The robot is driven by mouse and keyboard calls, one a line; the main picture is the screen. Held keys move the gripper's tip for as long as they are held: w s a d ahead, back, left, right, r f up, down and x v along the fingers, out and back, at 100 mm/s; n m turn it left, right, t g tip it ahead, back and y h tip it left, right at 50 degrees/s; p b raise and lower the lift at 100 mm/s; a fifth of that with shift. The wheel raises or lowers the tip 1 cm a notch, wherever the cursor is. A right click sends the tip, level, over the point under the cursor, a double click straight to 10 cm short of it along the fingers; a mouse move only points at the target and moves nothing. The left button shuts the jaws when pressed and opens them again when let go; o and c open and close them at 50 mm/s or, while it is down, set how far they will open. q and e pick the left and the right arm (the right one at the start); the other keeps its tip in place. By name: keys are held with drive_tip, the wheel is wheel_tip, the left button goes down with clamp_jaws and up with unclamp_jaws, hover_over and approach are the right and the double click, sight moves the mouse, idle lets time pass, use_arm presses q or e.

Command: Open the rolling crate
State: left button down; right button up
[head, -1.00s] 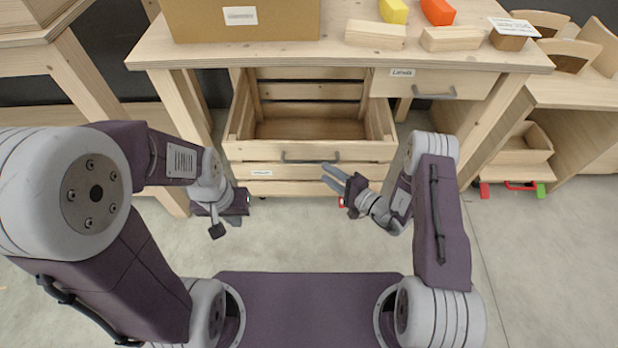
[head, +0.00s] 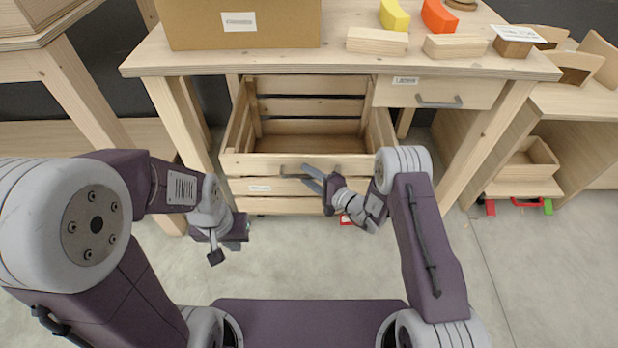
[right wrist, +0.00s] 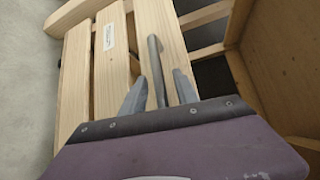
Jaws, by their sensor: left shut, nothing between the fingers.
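The rolling crate (head: 245,163) is a pale slatted wooden box under the workbench, its open top showing an empty inside. Its front sticks out toward me and bears a dark bar handle (head: 290,170), which also shows in the right wrist view (right wrist: 154,62). My right gripper (head: 308,178) is at the crate's front. In the right wrist view its two fingers (right wrist: 158,92) are apart, one on each side of the handle, with gaps showing. My left gripper (head: 232,242) is shut and empty, in front of the crate's left side and apart from it.
The workbench (head: 250,62) carries a cardboard box (head: 285,25), wooden blocks and yellow (head: 394,15) and red (head: 438,16) pieces. A labelled drawer (head: 470,93) is beside the crate at the right. A shelf unit (head: 575,130) stands further right. The floor before the crate is clear.

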clamp_jaws()
idle(1.3)
